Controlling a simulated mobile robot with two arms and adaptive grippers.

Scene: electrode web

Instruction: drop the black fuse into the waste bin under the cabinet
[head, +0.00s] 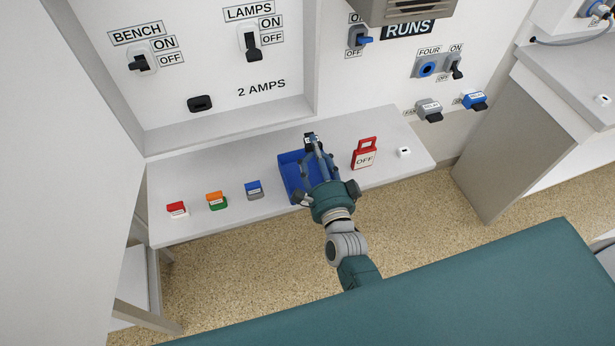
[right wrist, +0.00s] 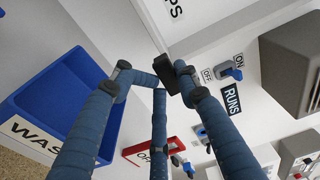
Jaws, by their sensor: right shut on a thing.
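My right gripper (head: 316,160) reaches over the blue waste bin (head: 291,165) on the narrow shelf below the wall panels. In the right wrist view the gripper (right wrist: 168,85) is shut on a small black block, the black fuse (right wrist: 169,73), at its fingertips. In that view the blue bin (right wrist: 62,78), with a label starting "WAS", lies to the left of the fuse. The fuse is held above the shelf; its exact height over the bin is hard to tell. The gripper hides part of the bin in the head view. My left gripper is not in view.
A red "OFF" tag (head: 365,153) and a small white block (head: 404,152) stand right of the bin. Blue-grey (head: 254,190), orange-green (head: 216,200) and red-white (head: 177,209) fuses lie left of it. A black holder (head: 200,103) and switches are on the wall above.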

